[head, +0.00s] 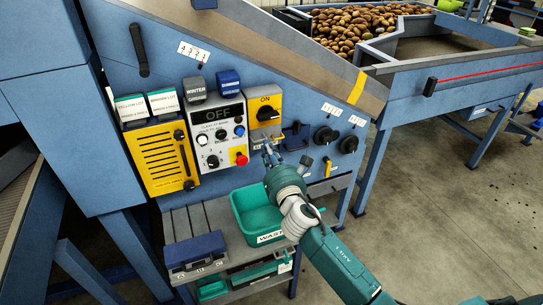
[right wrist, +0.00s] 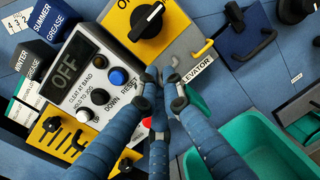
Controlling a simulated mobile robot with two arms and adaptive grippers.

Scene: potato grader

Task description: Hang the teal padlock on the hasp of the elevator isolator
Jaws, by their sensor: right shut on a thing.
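The elevator isolator (head: 264,104) is a yellow box with a black rotary switch marked ON. It also shows at the top of the right wrist view (right wrist: 128,25). A small yellow loop (right wrist: 203,48), perhaps the hasp, sticks out at its lower right. My right gripper (head: 271,150) is just below the isolator; in the wrist view its fingertips (right wrist: 165,80) are close together by the ELEVATOR label. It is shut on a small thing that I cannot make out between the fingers. I cannot identify the teal padlock in either view. My left gripper is out of view.
The control panel (head: 203,118) reading OFF, with buttons and a red stop, is left of the gripper. A dark blue plate with a black handle (right wrist: 245,30) is to the right. A green waste bin (head: 240,218) is below. Open floor lies right.

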